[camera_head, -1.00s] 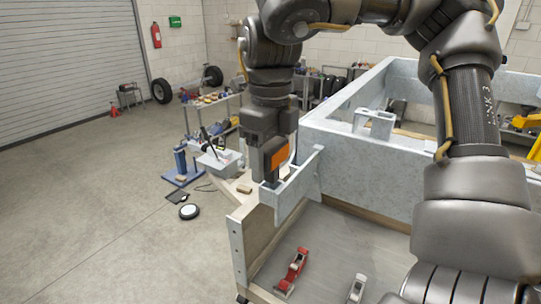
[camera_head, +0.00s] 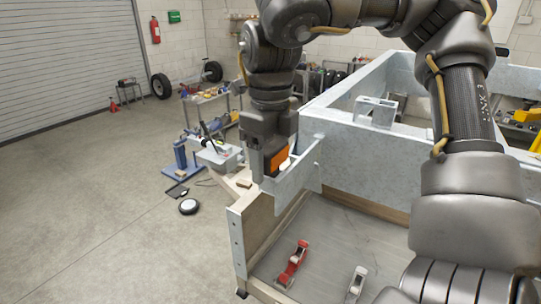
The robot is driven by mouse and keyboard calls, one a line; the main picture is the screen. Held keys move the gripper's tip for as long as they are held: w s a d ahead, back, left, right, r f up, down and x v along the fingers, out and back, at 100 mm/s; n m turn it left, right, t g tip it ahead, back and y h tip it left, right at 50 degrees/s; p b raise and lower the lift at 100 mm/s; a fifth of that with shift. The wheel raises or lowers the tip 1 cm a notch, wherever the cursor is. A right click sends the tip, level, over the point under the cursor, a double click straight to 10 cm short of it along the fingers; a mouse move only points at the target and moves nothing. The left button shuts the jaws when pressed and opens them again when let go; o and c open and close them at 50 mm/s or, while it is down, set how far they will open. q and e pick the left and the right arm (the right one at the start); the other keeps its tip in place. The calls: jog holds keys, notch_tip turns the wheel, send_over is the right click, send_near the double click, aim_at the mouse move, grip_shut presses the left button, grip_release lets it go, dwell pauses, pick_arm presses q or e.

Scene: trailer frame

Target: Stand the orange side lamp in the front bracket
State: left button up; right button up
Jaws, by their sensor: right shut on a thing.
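The orange side lamp (camera_head: 275,161) is held in my right gripper (camera_head: 271,168), which points down at the corner of the trailer frame. The lamp is just behind the front bracket (camera_head: 295,177), a grey metal plate sloping up to the right. The bracket's top edge hides the lamp's lower end, so I cannot tell whether it is seated. A pale part (camera_head: 285,164) shows beside the orange face. My left gripper is not in view.
The grey trailer frame (camera_head: 365,165) fills the right side. A red tool (camera_head: 291,264) and a grey tool (camera_head: 356,283) lie on the trailer floor. My right arm crosses the upper and right view.

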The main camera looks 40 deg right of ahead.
jog(key=shift+f+b, duration=0.35)
jog(key=shift+f, duration=0.35)
jog(key=o, duration=1.2)
jog(key=shift+c, duration=0.2)
jog(key=shift+r, duration=0.1)
notch_tip(320, 180, up, 11)
jog(key=shift+f+p, duration=0.15)
jog(key=shift+p, duration=0.7)
